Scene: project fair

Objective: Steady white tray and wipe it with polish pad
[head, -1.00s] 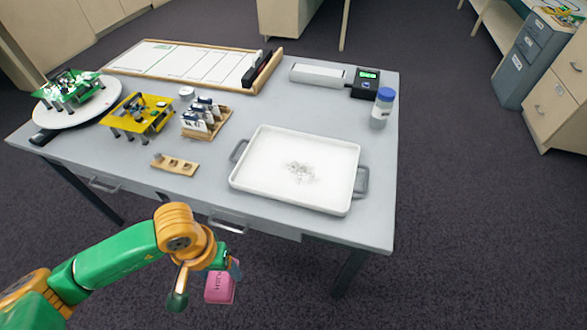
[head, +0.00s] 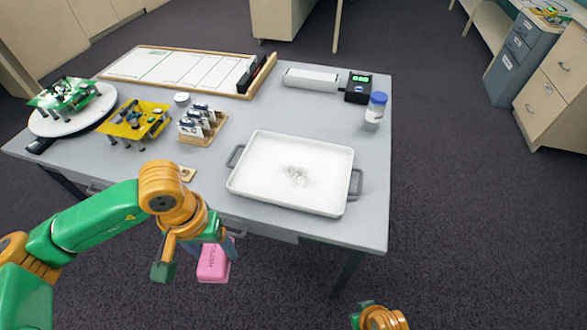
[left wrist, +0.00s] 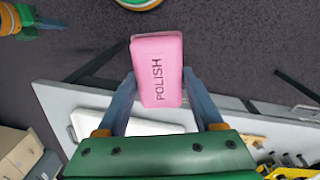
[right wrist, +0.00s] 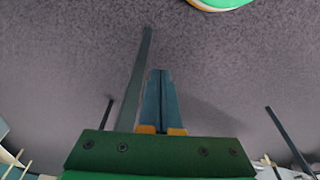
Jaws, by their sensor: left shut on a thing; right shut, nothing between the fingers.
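The white tray (head: 270,198) lies on the grey table near its front right, with a dark grey handle at each end. A grey smudge of dirt (head: 298,175) marks the middle of its floor. My left gripper (head: 213,250) is shut on the pink polish pad (head: 214,263), in front of the table's front edge and apart from the tray. The left wrist view shows the pad (left wrist: 158,70) between the fingers, with the word POLISH on it. My right gripper (right wrist: 157,100) is shut and empty in the right wrist view; in the head view only part of my right arm shows at the bottom.
A whiteboard (head: 160,66) lies at the back.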

